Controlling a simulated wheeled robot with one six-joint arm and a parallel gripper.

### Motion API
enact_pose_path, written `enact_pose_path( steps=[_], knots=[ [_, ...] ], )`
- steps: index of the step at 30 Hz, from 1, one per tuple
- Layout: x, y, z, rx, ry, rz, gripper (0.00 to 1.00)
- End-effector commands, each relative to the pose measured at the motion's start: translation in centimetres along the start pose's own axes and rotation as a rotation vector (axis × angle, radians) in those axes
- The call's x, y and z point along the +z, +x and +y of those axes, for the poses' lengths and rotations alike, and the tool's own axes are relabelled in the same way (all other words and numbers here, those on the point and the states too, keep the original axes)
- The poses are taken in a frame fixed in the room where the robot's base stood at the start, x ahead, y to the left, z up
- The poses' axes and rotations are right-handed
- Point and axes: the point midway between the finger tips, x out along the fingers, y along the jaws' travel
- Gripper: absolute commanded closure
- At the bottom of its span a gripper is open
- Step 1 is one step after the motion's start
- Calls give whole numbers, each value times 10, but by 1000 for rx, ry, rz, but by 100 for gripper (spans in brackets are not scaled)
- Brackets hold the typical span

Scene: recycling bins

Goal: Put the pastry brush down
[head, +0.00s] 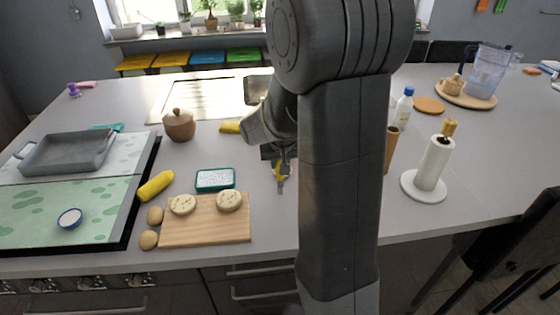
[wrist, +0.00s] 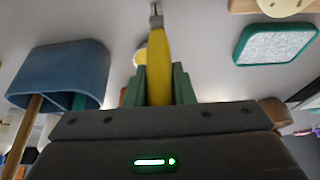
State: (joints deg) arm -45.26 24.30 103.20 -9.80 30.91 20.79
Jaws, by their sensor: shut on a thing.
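The pastry brush (head: 280,174) has a yellow handle and a grey end. It points down from my gripper (head: 278,158) over the grey counter, just right of the cutting board. I cannot tell whether its lower end touches the counter. In the wrist view the yellow handle (wrist: 158,58) stands between the green fingers of my gripper (wrist: 158,84), which are shut on it. My arm hides part of the counter behind and to the right.
A green-rimmed tray (head: 215,180) and a wooden board (head: 205,233) with two round pieces lie left of the brush. A lidded pot (head: 179,125) stands farther back. A paper-towel holder (head: 433,163) stands right of my arm. Bare counter surrounds the brush's lower end.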

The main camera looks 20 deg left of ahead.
Motion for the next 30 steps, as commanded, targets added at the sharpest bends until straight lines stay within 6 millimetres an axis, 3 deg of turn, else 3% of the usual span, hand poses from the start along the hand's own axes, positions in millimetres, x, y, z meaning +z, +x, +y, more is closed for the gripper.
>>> enact_pose_path(
  steps=[10,11,13,14,30],
  knots=[
    [2,6,0,0,0,0,100],
    [2,4,0,0,0,0,72],
    [1,4,0,0,0,0,58],
    [1,4,0,0,0,0,56],
    [1,2,0,0,0,-1,56]
  ],
)
